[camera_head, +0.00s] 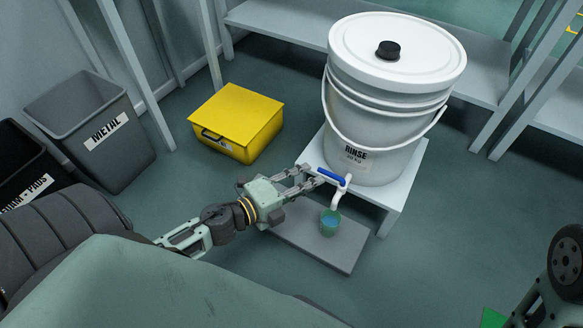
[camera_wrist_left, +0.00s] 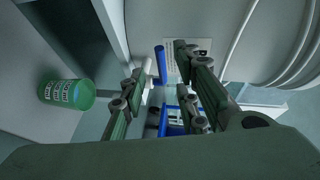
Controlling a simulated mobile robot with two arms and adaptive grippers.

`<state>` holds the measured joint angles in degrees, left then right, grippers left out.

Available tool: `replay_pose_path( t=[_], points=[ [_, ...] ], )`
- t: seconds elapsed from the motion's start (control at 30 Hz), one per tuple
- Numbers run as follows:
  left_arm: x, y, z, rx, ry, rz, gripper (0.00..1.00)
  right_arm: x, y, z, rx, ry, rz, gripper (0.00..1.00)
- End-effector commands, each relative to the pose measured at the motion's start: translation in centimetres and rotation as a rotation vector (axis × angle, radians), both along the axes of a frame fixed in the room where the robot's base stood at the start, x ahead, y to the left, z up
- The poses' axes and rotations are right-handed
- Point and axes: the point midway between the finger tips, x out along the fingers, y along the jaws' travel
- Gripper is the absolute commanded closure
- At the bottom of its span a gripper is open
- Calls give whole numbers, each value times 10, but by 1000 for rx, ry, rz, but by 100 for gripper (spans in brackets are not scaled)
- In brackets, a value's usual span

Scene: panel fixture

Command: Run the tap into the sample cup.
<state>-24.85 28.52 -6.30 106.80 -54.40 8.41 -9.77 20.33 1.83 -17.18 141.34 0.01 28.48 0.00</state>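A white bucket (camera_head: 375,150) marked RINSE carries a white tap (camera_head: 337,198) with a blue lever (camera_head: 332,176) low on its front. A green cup (camera_head: 329,223) stands upright under the spout; its inside looks blue. The cup also shows at the left in the left wrist view (camera_wrist_left: 68,92). I cannot make out a stream. My left gripper (camera_head: 310,178) is at the lever's left end. In the left wrist view its fingers (camera_wrist_left: 160,88) are apart, with the blue lever (camera_wrist_left: 161,64) seen between them, beyond the tips; contact is unclear.
The bucket stands on a white stand (camera_head: 403,195); the cup is on a grey slab (camera_head: 335,250). A yellow box (camera_head: 240,115), a grey METAL bin (camera_head: 75,100) and a dark bin (camera_head: 20,165) are to the left. Shelving (camera_head: 285,22) runs behind.

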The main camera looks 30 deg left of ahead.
Motion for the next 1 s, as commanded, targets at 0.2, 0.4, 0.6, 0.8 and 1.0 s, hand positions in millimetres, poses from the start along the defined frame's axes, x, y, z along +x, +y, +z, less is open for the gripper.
replay_pose_path(
  t=[0.2,0.4,0.6,0.8,1.0],
  points=[
    [-31,12,5,-2,3,1,71,0,0,0,-1,0,0,37],
    [-43,17,8,0,0,0,71,0,0,0,-1,0,0,37],
    [-44,18,9,0,0,0,71,0,0,0,-1,0,0,37],
    [-44,18,9,0,0,0,71,0,0,0,-1,0,0,37],
    [-44,16,11,-7,-2,-3,71,0,0,0,-1,1,0,37]
  ],
)
